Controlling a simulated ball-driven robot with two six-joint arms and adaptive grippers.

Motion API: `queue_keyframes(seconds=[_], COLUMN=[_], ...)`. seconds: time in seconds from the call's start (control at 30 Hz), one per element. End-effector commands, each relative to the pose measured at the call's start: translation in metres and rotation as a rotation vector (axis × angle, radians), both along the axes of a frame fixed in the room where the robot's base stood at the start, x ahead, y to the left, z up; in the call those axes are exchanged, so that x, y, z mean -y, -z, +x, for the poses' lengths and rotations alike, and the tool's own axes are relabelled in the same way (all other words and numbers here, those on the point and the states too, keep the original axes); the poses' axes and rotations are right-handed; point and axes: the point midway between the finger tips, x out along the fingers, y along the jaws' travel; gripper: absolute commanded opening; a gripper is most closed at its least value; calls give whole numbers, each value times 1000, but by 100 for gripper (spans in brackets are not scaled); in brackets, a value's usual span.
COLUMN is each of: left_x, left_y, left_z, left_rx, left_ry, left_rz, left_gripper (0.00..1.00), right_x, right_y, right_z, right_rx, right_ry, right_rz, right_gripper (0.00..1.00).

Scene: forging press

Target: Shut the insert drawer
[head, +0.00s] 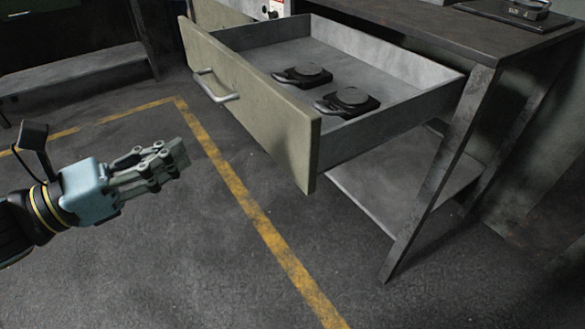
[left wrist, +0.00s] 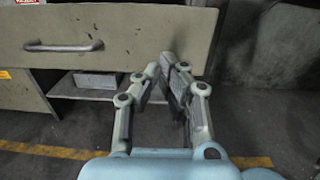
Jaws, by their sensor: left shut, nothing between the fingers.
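The insert drawer (head: 250,102) stands pulled out from under the bench, with a beige front and a metal bar handle (head: 215,86). In the left wrist view the drawer front (left wrist: 150,35) fills the upper part, with the handle (left wrist: 62,47) left of the gripper fingers (left wrist: 167,62). My right gripper is not in view.
The dark bench top (head: 420,35) lies above the drawer, with a dark device (head: 523,10) on it. A slanted bench leg (head: 440,175) stands right of the drawer. A lower shelf (head: 395,195) shows beneath. Open floor with a yellow line (head: 245,195) lies before the drawer.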

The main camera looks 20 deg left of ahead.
Motion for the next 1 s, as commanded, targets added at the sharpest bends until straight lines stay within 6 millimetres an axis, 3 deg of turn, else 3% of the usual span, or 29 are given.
queue_keyframes(seconds=[0.03,0.17,0.37,0.8,1.0], left_x=[2,-1,5,53,76], left_y=[9,22,25,20,21], left_z=[-3,-9,-3,56,83], left_rx=[-4,-21,-26,-23,-26], left_ry=[17,30,30,24,25], left_rz=[11,28,27,20,22], left_gripper=[0,0,0,0,0], right_x=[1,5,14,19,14], right_y=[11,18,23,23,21], right_z=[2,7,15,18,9], right_rx=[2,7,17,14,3], right_ry=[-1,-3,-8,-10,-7], right_rz=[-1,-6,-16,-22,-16], right_gripper=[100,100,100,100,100])
